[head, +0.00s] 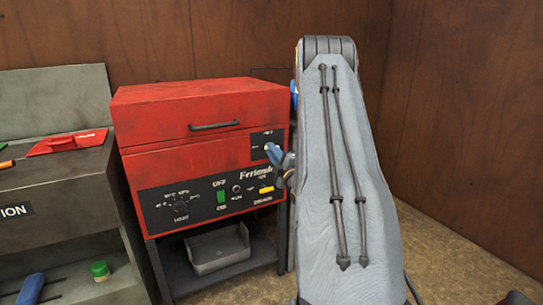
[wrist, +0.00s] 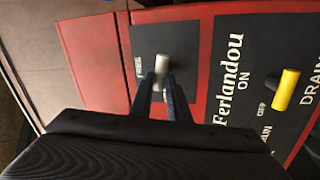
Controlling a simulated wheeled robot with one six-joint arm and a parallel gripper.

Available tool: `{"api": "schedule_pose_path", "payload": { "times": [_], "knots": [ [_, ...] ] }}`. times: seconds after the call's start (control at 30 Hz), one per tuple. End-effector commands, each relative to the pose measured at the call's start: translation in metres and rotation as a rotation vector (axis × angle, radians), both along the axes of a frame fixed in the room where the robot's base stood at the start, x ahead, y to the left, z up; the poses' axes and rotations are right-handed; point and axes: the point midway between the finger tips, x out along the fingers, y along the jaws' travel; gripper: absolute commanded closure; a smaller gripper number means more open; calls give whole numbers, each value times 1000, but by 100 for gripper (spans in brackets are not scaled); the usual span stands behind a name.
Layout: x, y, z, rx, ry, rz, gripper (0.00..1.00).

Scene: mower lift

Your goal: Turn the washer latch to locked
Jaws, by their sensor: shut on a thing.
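The red washer (head: 200,112) stands left of my arm in the head view, its lid down. Its latch is a pale grey handle (wrist: 162,64) on a black plate (wrist: 183,40) in the wrist view. My gripper (wrist: 160,87) is shut on the latch handle, with a dark blue finger on each side of it. The handle's upper end shows past the fingertips; part of its lower end is between them. In the head view my gripper (head: 273,152) is at the plate (head: 264,137) on the washer's upper right front and hides most of the latch. The plate's lettering is too small to read.
The front panel below has a yellow drain lever (head: 266,189), a green switch (head: 221,196) and a heat dial (head: 180,207). A grey tray (head: 219,252) sits underneath. A grey bench (head: 60,190) stands left. Brown walls close off the back and right.

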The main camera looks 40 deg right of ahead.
Motion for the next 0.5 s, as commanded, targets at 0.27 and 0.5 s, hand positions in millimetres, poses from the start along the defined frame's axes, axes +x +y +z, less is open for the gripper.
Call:
{"api": "schedule_pose_path", "payload": {
  "times": [0.27,0.5],
  "knots": [
    [0,0,-3,-151,36,2,100],
    [0,0,-3,-212,51,1,100]
  ]
}}
